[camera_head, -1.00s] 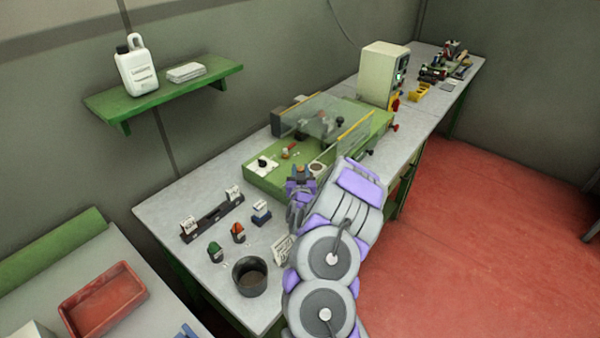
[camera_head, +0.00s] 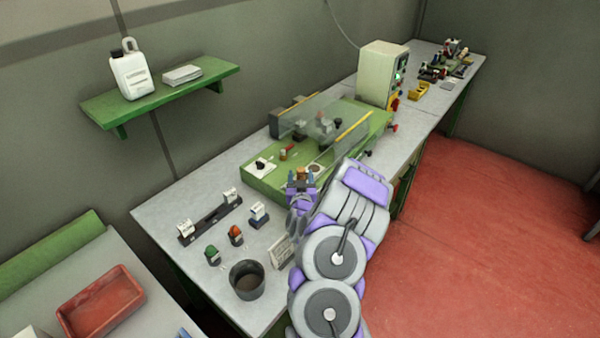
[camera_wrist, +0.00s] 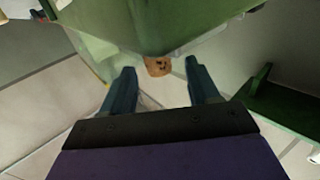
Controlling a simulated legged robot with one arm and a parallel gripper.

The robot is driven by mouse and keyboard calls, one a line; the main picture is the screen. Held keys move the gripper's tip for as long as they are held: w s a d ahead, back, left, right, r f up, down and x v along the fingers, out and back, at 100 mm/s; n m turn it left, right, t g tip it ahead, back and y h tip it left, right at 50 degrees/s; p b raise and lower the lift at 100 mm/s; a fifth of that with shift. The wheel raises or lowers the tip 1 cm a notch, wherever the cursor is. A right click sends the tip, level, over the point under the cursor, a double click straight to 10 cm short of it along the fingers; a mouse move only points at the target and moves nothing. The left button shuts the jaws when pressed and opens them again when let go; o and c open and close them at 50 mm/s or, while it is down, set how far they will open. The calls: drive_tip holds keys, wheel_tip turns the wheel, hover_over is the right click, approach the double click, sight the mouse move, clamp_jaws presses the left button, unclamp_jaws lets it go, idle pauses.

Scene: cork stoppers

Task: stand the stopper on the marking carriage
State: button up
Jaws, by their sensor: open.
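My gripper (camera_head: 301,180) is open at the near front edge of the green machine. A brown cork stopper (camera_head: 300,173) shows between its spread fingers in the head view. In the wrist view the stopper (camera_wrist: 158,66) is between and just beyond the open fingertips (camera_wrist: 160,76), against the machine's green body (camera_wrist: 150,25), with a gap to each finger. What bears the stopper is hidden. The green machine (camera_head: 262,185) has a pale plate with a black knob (camera_head: 261,164) and a small red-brown piece (camera_head: 286,153) on top. I cannot tell which part is the marking carriage.
Clear guards (camera_head: 352,136) stand on the machine. Left of my arm are a dark rack (camera_head: 211,222), a blue-based block (camera_head: 259,214), green (camera_head: 212,254) and orange-topped (camera_head: 236,234) pieces, a dark cup (camera_head: 247,279) and a white card (camera_head: 281,252). A control box (camera_head: 382,72) stands behind.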

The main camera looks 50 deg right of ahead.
drive_tip(key=v, duration=0.5)
drive_tip(key=shift+a+r+p, duration=0.15)
drive_tip(key=shift+a+p, duration=0.15)
drive_tip(key=shift+p, duration=0.05)
drive_tip(key=shift+d, duration=0.25)
drive_tip(key=shift+a, duration=0.15)
